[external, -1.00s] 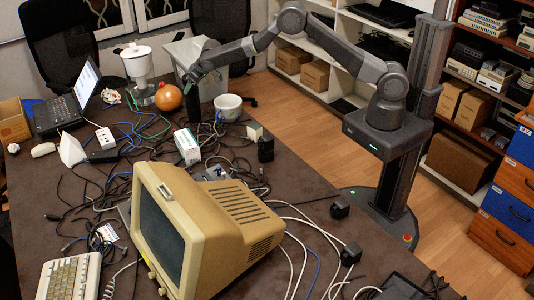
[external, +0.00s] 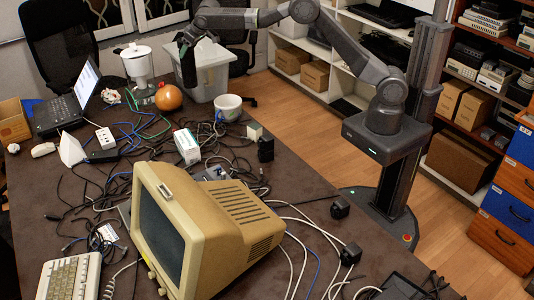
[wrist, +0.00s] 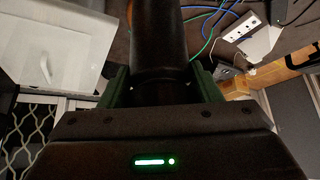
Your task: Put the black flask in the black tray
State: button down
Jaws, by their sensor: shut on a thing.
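My gripper (external: 190,40) is shut on the black flask (external: 189,68) and holds it upright above the far part of the table. In the wrist view, the flask (wrist: 158,42) sits between the two green-edged fingers (wrist: 160,84). A dark, flat, tray-like thing (external: 402,288) lies at the near right of the table, cut by the frame's lower edge. I cannot tell for sure that it is the black tray.
A beige monitor (external: 205,225) stands large at the near middle. Tangled cables cover much of the table. A grey bin (external: 215,78) is behind the table.

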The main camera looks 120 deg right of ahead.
notch_tip(320, 180, up, 12)
jog(key=shift+f, duration=0.15)
jog(key=w+a+n+t+y+b, duration=0.1)
jog(key=w+a+n, duration=0.1)
jog(key=w+a, duration=0.7)
jog(key=w+a+n+t+y+b, duration=0.15)
jog(key=w+a, duration=0.25)
jog(key=a, duration=1)
jog(key=w+a+n, duration=0.3)
jog(key=w+a, duration=0.4)
jog(key=a, duration=0.4)
jog(key=a+n+y+b, duration=0.2)
jog(key=a+n+y, duration=0.35)
jog(key=a, duration=3.25)
jog(key=s+a+n+y+b, duration=0.1)
jog(key=s+a+n, duration=0.3)
jog(key=a, duration=0.8)
jog(key=s+a+n, duration=0.2)
jog(key=s+a, duration=0.4)
jog(key=a, duration=0.6)
jog(key=s+a+n+g+y+b, duration=0.25)
jog(key=s+a+n, duration=0.25)
jog(key=s+a, duration=1.4)
notch_tip(320, 180, down, 28)
jog(key=p, duration=0.1)
jog(key=shift+s+d, duration=0.4)
jog(key=shift+d, duration=0.05)
jog(key=shift+f+h, duration=0.2)
jog(key=shift+h, duration=0.05)
